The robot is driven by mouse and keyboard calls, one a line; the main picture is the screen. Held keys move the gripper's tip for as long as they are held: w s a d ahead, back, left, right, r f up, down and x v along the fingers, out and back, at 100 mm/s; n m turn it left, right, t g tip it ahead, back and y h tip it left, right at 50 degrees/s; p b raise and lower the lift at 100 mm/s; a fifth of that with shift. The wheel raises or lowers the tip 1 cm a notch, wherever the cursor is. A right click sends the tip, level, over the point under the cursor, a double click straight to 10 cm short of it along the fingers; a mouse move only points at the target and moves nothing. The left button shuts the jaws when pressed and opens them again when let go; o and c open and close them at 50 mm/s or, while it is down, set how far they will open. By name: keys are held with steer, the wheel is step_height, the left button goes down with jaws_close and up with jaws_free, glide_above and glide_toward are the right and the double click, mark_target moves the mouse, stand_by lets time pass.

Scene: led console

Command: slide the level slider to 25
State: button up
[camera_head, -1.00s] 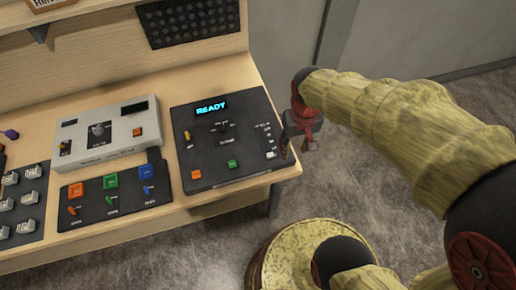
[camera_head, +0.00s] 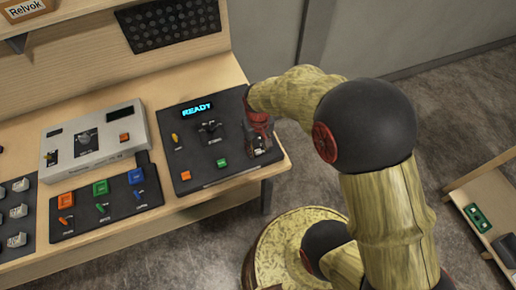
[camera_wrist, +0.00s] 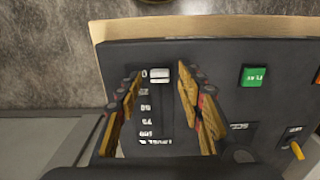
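The dark console panel (camera_head: 196,147) has a display (camera_head: 197,110) lit with "READY". In the wrist view, the level slider's pale cap (camera_wrist: 159,74) sits at the 0 end of its dark slot. The printed scale (camera_wrist: 146,106) runs from 0 beside the cap toward 100 and the LEVEL label, seen upside down. My gripper (camera_wrist: 160,88) is open, one finger on each side of the cap, with visible gaps. In the head view my gripper (camera_head: 258,146) is over the panel's right side and hides the slider.
A green button (camera_wrist: 254,77) and a yellow-handled switch (camera_wrist: 298,150) are beside the slider. A grey box with a knob (camera_head: 95,136) and a dark panel with several coloured buttons (camera_head: 105,203) stand to the left. The table edge is close to the slider's 0 end.

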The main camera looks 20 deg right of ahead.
steer(key=shift+f, duration=0.4)
steer(key=shift+c, duration=0.2)
jaws_close()
stand_by(0.6)
